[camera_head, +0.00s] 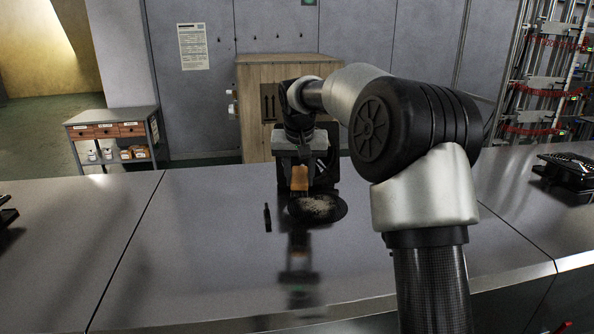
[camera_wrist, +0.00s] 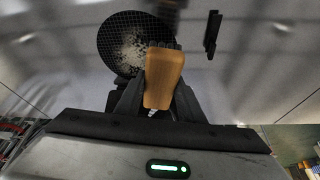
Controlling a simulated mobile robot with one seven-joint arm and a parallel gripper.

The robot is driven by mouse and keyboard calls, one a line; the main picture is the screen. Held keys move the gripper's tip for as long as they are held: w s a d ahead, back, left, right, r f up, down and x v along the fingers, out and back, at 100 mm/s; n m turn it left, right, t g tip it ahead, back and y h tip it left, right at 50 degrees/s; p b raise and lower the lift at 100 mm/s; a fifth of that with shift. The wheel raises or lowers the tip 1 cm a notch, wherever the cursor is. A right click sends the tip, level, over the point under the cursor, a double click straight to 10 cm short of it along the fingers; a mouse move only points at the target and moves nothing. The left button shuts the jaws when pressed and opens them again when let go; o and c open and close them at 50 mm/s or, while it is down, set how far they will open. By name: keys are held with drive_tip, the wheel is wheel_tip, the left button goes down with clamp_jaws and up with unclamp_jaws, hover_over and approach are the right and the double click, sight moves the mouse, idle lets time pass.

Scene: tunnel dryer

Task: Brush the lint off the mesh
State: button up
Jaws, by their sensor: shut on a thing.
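The mesh is a round dark disc (camera_head: 330,212) lying on the grey table, with a patch of pale lint (camera_head: 316,204) on it. My gripper (camera_head: 299,172) is shut on a brush with an orange-brown wooden handle (camera_wrist: 164,78). The brush (camera_head: 299,178) points down over the mesh's far left part. Its dark bristles show at the handle's far end; I cannot tell whether they touch the mesh.
A small black upright item (camera_head: 267,217) stands left of the mesh. A wooden crate (camera_head: 255,120) is behind the table. A black device (camera_head: 570,170) sits at the far right.

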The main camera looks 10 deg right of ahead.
drive_tip(key=shift+s+f, duration=0.25)
drive_tip(key=shift+f, duration=0.35)
hover_over(300, 210)
drive_tip(key=s, duration=0.2)
drive_tip(key=shift+w+a+f, duration=0.1)
drive_tip(key=shift+w+f, duration=0.05)
drive_tip(key=shift+f, duration=1)
drive_tip(key=shift+w+a+f, duration=0.1)
drive_tip(key=shift+f, duration=1)
drive_tip(key=shift+f+b, duration=0.75)
drive_tip(key=shift+f, duration=0.35)
drive_tip(key=shift+d, duration=0.15)
